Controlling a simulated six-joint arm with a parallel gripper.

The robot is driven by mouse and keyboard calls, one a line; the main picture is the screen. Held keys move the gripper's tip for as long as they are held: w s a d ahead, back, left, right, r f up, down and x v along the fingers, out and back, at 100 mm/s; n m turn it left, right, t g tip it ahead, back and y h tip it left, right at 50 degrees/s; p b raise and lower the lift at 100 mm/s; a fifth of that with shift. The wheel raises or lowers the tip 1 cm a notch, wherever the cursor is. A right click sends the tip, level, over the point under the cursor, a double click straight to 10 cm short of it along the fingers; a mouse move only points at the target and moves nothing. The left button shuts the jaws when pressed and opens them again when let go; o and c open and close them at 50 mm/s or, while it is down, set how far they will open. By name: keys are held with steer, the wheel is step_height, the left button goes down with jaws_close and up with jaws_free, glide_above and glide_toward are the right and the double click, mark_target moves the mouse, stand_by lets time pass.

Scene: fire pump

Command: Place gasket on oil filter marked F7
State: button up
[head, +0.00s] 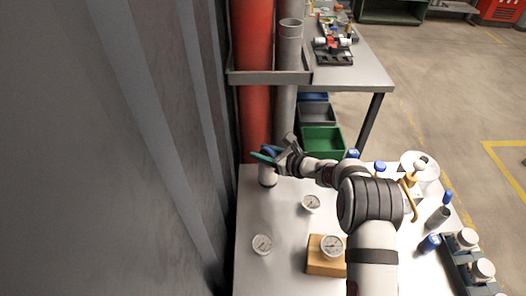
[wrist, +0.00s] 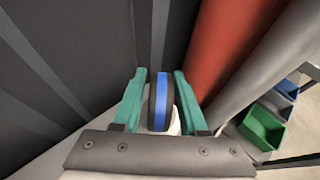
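My gripper (head: 273,157) is at the back left of the table, beside the red pipe. In the wrist view its green fingers (wrist: 160,98) lie on both sides of a dark, rounded piece with a blue band (wrist: 161,95), seen edge-on. The fingertips seem to touch it; I cannot tell for certain that it is the gasket. A white cylinder, likely an oil filter (head: 267,177), stands right below the gripper, and something white (wrist: 175,126) shows below the piece in the wrist view. Whether they touch is hidden. No F7 marking is legible.
White gauges (head: 311,203) (head: 262,244) lie on the table, another on a wooden block (head: 322,266). A dark rack with white-topped parts (head: 466,272) is at right. Red pipe (head: 251,80) and grey pipe (head: 285,110) rise behind; a wall is close at left.

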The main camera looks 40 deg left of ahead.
steer(key=shift+o, duration=0.5)
steer(key=shift+r, duration=0.1)
steer(key=shift+d+r, duration=0.2)
steer(key=shift+d, duration=0.1)
steer(key=s+d+r+n+g+h, duration=0.1)
steer(key=s+d+r+n, duration=0.15)
steer(key=d+r, duration=0.4)
steer(key=s+d+r+n+h, duration=0.1)
steer(key=s+d+r+n, duration=0.15)
steer(key=d, duration=0.75)
steer(key=s+d+r+n+g+h, duration=0.1)
steer(key=s+d+r+n, duration=0.1)
steer(key=s+d+r, duration=0.45)
steer(key=s+d+f+n+t+h, duration=0.1)
steer(key=s+d+h, duration=0.3)
steer(key=d, duration=0.8)
steer(key=s+d+f+n+h, duration=0.1)
steer(key=s+d+n+h, duration=0.3)
steer(key=s+d, duration=0.5)
steer(key=d, duration=0.2)
steer(key=shift+s+d+f+t+h, duration=0.25)
steer(key=shift+d+f+t+h, duration=0.05)
steer(key=shift+d+f+t, duration=0.1)
